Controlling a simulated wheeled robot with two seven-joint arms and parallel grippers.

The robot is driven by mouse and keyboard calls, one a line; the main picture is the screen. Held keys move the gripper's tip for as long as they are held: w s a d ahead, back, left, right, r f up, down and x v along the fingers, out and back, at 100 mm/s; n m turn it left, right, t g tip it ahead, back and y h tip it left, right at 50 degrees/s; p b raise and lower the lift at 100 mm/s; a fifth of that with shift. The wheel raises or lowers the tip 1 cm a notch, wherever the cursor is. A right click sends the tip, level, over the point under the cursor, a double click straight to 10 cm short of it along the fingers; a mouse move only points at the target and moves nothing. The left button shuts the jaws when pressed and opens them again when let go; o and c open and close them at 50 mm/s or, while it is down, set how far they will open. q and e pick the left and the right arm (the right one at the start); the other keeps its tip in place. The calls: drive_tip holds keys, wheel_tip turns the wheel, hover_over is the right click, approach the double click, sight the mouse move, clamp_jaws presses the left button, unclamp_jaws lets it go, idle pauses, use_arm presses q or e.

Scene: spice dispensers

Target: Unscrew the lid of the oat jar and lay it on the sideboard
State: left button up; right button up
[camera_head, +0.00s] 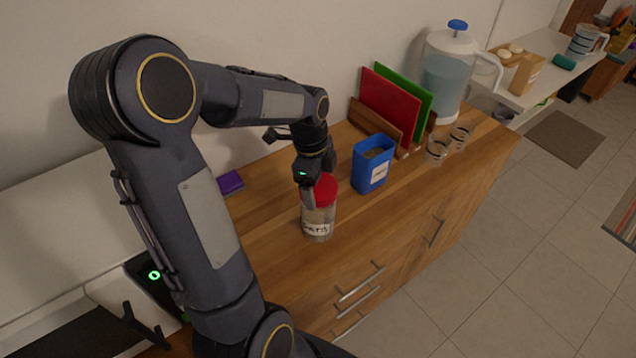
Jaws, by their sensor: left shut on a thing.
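The oat jar (318,224) stands upright on the wooden sideboard (268,222), near its front edge. It is a clear jar with a handwritten label and pale contents. Its red lid (326,188) is at the top of the jar. My left gripper (313,188) reaches down from above and is shut on the lid. The gripper hides part of the lid, and I cannot tell whether the lid is still threaded on. My right gripper is not in view.
A blue container (373,164) stands just right of the jar. Behind it are red (390,105) and green boards in a wooden rack, a water dispenser (447,75) and glasses (436,151). A purple block (230,182) lies left. Bare wood shows between block and jar.

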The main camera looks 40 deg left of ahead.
sight(320, 186)
use_arm(q)
drive_tip(key=shift+r+p, duration=1.6)
drive_tip(key=shift+r, duration=0.4)
drive_tip(key=shift+f, duration=0.1)
